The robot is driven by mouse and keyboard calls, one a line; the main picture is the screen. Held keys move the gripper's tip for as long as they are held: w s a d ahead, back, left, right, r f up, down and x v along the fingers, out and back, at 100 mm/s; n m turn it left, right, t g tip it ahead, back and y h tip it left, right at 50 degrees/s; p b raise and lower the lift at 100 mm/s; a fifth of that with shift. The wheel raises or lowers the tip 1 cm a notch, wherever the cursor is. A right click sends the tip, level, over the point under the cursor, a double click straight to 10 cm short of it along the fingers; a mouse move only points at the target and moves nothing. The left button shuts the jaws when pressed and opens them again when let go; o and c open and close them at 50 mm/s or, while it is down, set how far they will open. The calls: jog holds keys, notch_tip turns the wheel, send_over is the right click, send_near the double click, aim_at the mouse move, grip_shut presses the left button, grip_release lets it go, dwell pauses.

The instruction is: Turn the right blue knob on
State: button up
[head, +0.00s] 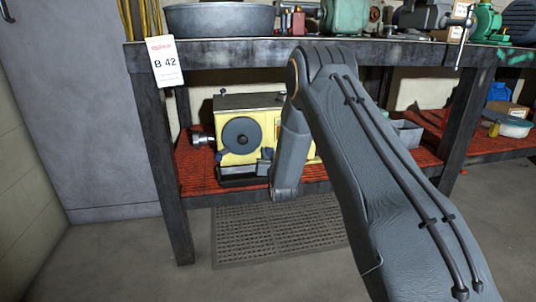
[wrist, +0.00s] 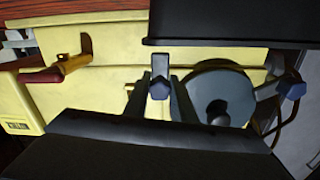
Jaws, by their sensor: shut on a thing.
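The yellow machine (head: 228,158) with a large dark disc (head: 242,136) stands on the red shelf. The right blue knob (wrist: 159,64) shows in the wrist view, where the machine appears upside down. My gripper (wrist: 160,88) is at this knob, its two dark fingers on either side, shut on it. The other blue knob (wrist: 293,89) is beyond the disc at the right of the wrist view, and also shows left of the disc in the head view (head: 222,155). In the head view my arm hides part of the machine's right side, and I cannot make out the gripper there.
The workbench top (head: 230,56) lies above the machine, with a dark basin (head: 219,20) and several motors on it. A bench leg (head: 163,170) stands left of the machine. A grey bin (head: 407,133) sits on the shelf at right. A red-handled lever (wrist: 60,70) sticks out in the wrist view.

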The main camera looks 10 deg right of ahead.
jog(key=m+p, duration=0.3)
jog(key=m, duration=0.2)
jog(key=shift+r+m, duration=0.1)
jog(key=shift+m, duration=0.2)
jog(key=m+p, duration=0.3)
jog(key=m, duration=0.3)
jog(key=shift+a, duration=0.1)
jog(key=m+p, duration=0.2)
jog(key=m, duration=0.4)
jog(key=shift+p, duration=0.3)
jog(key=m+p, duration=0.1)
jog(key=m, duration=0.4)
jog(key=shift+m+y, duration=0.4)
jog(key=o, duration=0.8)
